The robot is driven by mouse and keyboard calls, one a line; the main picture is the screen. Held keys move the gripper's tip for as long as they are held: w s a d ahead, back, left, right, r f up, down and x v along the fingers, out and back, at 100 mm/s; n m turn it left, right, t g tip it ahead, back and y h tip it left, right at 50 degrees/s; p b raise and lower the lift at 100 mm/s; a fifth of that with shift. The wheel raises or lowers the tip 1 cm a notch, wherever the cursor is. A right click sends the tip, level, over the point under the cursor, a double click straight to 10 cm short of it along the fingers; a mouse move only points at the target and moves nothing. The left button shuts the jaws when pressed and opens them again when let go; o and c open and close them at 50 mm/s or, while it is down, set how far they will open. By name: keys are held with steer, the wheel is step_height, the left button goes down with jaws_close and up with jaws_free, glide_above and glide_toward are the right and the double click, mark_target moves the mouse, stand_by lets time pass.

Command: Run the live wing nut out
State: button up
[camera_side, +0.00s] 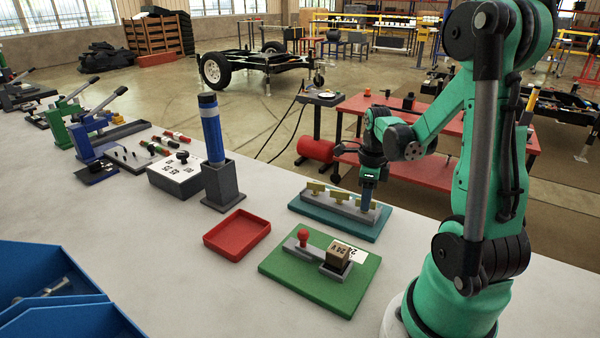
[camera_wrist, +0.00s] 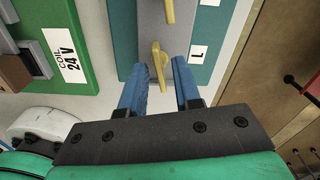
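Several yellow wing nuts stand in a row on a grey bar on a teal base (camera_side: 345,227): one at the left end (camera_side: 316,187), one in the middle (camera_side: 340,197), and one at the right end, mostly behind my fingers in the side view. In the wrist view the nearest wing nut (camera_wrist: 160,65) stands beside a white label "L" (camera_wrist: 199,53); another (camera_wrist: 170,10) is farther up. My gripper (camera_side: 369,193) points down over the bar's right end. Its blue fingers (camera_wrist: 160,88) are apart, either side of the nearest nut; I cannot see contact.
A green board (camera_side: 300,285) with a red knob and a "24 V" coil block lies in front. Blue bins (camera_side: 60,290) fill the front left corner.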

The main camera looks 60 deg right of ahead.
jaws_close()
steer(key=shift+n, duration=0.3)
